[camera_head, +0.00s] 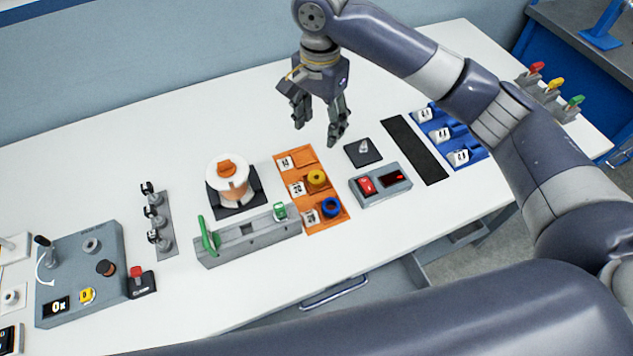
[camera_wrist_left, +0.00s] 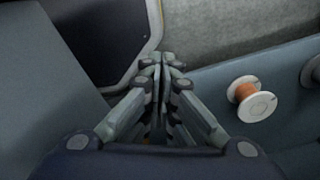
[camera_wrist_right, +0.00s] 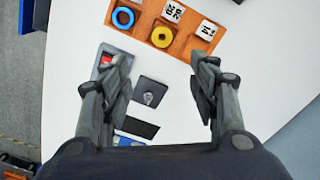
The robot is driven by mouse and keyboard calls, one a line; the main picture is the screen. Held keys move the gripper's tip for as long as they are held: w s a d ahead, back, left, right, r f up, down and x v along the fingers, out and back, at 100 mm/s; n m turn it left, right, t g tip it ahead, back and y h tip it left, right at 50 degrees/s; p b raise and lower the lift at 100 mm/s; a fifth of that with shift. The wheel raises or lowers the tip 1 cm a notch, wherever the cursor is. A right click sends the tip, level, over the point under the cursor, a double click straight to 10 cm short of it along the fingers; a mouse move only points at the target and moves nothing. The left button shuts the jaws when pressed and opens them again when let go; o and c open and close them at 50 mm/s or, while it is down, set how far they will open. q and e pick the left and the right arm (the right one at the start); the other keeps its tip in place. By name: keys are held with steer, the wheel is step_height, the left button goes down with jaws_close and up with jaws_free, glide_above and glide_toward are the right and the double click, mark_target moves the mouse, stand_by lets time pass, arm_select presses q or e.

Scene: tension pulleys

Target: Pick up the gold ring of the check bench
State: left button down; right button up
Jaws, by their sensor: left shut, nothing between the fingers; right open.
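The gold ring (camera_head: 317,178) sits in the middle place of an orange tray (camera_head: 329,220) on the white table, between a blue ring (camera_head: 331,207) and an empty-looking place. The gold ring also shows in the right wrist view (camera_wrist_right: 162,37). My right gripper (camera_head: 317,130) is open and empty, above the table behind the tray and apart from the ring. In its wrist view the fingers (camera_wrist_right: 160,82) are spread wide. My left gripper (camera_wrist_left: 163,62) is shut and empty in the left wrist view; I do not see it in the head view.
A grey box with a red switch (camera_head: 380,184) and a dark pad with a small grey piece (camera_head: 363,152) stand right of the tray. A grey fixture with a green lever (camera_head: 248,234) and a white-orange spool (camera_head: 229,180) stand left. The table's back is clear.

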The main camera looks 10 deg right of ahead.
steer(key=b, duration=0.6)
glide_above(319, 174)
step_height(319, 174, down, 7)
steer(key=f+p, duration=0.1)
steer(key=f, duration=0.4)
steer(key=shift+s, duration=0.2)
step_height(319, 174, down, 5)
steer(key=shift+w+r+p, duration=0.1)
steer(key=shift+w+p, duration=0.05)
steer(key=shift+p, duration=0.6)
steer(key=shift+f, duration=0.5)
arm_select(q)
steer(key=f, duration=0.1)
steer(key=w+f, duration=0.1)
steer(key=f, duration=0.1)
steer(key=w+f, duration=0.1)
steer(key=shift+d+f, duration=0.1)
steer(key=shift+f, duration=0.05)
arm_select(e)
steer(key=c, duration=1.2)
